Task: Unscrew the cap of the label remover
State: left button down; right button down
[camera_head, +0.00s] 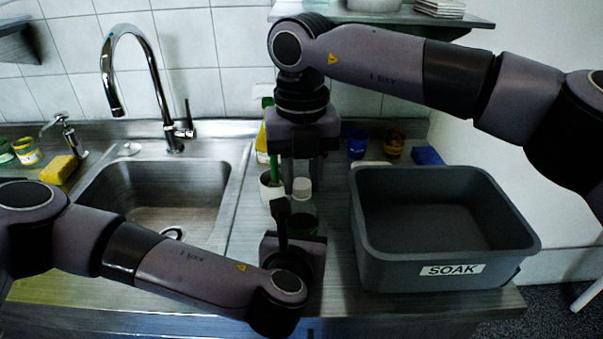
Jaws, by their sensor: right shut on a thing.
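The label remover (304,219) is a dark green bottle standing upright on the steel counter, between the sink and the grey tub. Its white cap (302,186) shows at the top. My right gripper (301,178) points down from above and is shut on the cap. My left gripper (287,212) is low in front of the bottle, with one dark finger upright beside its left side. The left gripper's other finger and the lower bottle are hidden, so its grip cannot be told.
A grey tub (443,272) marked SOAK stands close on the right. A white cup (266,193) with a green-handled brush (275,164) and a yellow bottle (261,142) stand behind the bottle. The sink (155,190) and tap (150,75) are left. A blue cup (357,147) and amber jar (393,149) stand behind the tub.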

jog(key=n, duration=0.7)
jog(key=shift+n, duration=0.4)
jog(key=n, duration=0.4)
jog(key=shift+n, duration=0.3)
jog(key=n, duration=0.4)
jog(key=shift+r+n, duration=0.1)
jog(key=shift+n, duration=0.2)
jog(key=n, duration=1.3)
jog(key=shift+n, duration=0.3)
jog(key=n, duration=0.4)
